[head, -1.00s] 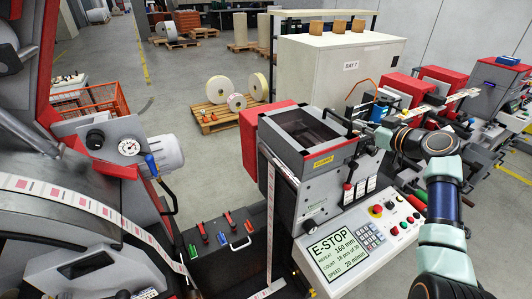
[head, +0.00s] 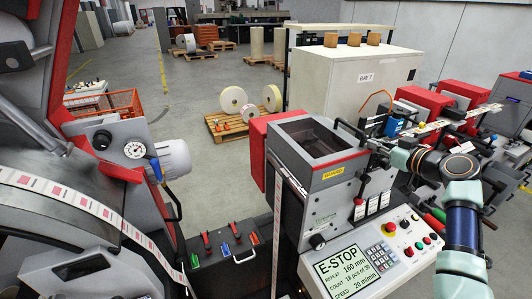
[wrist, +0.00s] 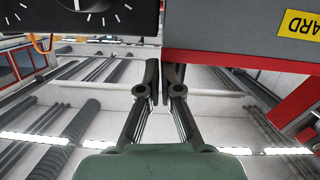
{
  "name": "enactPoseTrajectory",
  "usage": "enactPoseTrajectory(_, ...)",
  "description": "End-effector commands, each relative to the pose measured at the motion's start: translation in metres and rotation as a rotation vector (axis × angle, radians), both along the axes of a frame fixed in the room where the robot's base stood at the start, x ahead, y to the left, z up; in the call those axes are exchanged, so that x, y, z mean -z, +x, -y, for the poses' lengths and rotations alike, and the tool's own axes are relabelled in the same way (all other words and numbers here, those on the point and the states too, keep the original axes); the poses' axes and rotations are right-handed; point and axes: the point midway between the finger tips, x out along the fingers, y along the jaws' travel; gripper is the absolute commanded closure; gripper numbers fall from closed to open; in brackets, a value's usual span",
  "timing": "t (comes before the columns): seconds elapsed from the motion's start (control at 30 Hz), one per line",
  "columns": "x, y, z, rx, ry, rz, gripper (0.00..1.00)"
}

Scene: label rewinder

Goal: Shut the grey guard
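The grey guard (head: 322,164) is a box-like cover with a red edge and a yellow label, at the centre of the head view. Its top shows a dark recess. A black bar handle (head: 350,130) stands at its right corner. My gripper (head: 374,147) is just right of this handle, by the red edge; contact cannot be told. In the wrist view my gripper's fingers (wrist: 164,70) are together with nothing visible between them. The guard's red edge (wrist: 240,61) and part of its yellow label (wrist: 299,25) show beyond the fingertips.
The control panel (head: 375,260) with an E-STOP screen lies below the guard. Red-cased units (head: 425,102) stand behind my arm on the right. A striped label web (head: 110,218) runs at the left. A white cabinet (head: 350,80) stands behind.

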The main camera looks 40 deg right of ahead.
Motion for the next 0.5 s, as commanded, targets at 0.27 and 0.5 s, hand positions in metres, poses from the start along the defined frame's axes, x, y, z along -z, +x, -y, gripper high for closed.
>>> enactPoseTrajectory(0.27, 0.01, -0.001, 0.0, 0.001, 0.011, -0.016, 1.0)
enactPoseTrajectory(0.5, -0.045, 0.006, -0.004, -0.009, 0.001, -0.005, 1.0)
